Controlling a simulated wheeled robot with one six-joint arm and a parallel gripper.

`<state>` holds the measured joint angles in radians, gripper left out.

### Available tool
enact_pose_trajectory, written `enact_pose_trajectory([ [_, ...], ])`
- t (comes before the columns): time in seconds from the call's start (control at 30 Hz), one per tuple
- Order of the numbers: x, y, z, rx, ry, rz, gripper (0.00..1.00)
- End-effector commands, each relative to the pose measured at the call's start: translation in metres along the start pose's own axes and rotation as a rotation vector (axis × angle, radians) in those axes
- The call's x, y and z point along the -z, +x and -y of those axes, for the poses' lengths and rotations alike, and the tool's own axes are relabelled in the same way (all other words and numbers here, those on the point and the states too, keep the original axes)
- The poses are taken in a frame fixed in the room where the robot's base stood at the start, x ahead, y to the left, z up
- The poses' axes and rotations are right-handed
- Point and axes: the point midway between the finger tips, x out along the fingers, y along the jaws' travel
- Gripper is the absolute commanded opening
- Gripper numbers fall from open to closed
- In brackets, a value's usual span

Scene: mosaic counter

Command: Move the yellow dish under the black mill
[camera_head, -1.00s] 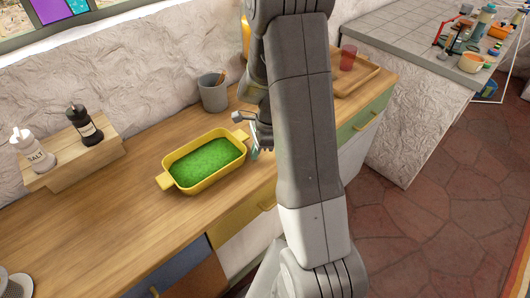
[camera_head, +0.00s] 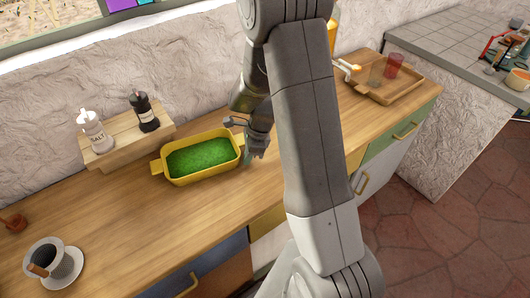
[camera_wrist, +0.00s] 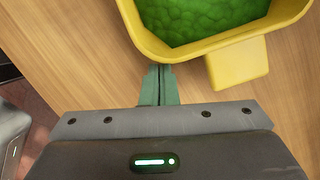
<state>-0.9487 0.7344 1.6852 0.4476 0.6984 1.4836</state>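The yellow dish (camera_head: 203,181) has green contents and stands on the wooden counter, just right of and in front of the small wooden riser. The black mill (camera_head: 145,113) stands upright on the right part of that riser. My gripper (camera_head: 247,160) is low at the dish's right end. In the wrist view the dish's rim (camera_wrist: 220,40) and one handle (camera_wrist: 238,64) are at the top. My green fingers (camera_wrist: 158,84) are together, with their tips right at the dish's outer wall. I see nothing between them; whether they touch the wall is unclear.
A white salt shaker (camera_head: 94,132) stands beside the mill on the wooden riser (camera_head: 125,140). A dark cup-like vessel on a saucer (camera_head: 66,275) stands at the front left. A wooden tray (camera_head: 405,95) with cups is at the right.

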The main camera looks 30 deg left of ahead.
Motion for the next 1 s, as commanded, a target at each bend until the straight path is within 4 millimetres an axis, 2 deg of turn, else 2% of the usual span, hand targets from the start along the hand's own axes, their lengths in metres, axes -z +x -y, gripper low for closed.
enact_pose_trajectory([
  [0.03, -0.013, 0.002, 0.000, 0.000, -0.006, 0.001, 0.00],
  [0.2, -0.051, 0.013, 0.000, -0.001, -0.006, 0.001, 0.00],
  [0.43, -0.090, 0.025, 0.000, 0.001, -0.003, 0.001, 0.00],
  [0.6, -0.097, 0.028, 0.001, 0.003, 0.000, 0.002, 0.00],
  [1.0, -0.093, 0.028, 0.001, 0.002, 0.002, 0.001, 0.00],
])
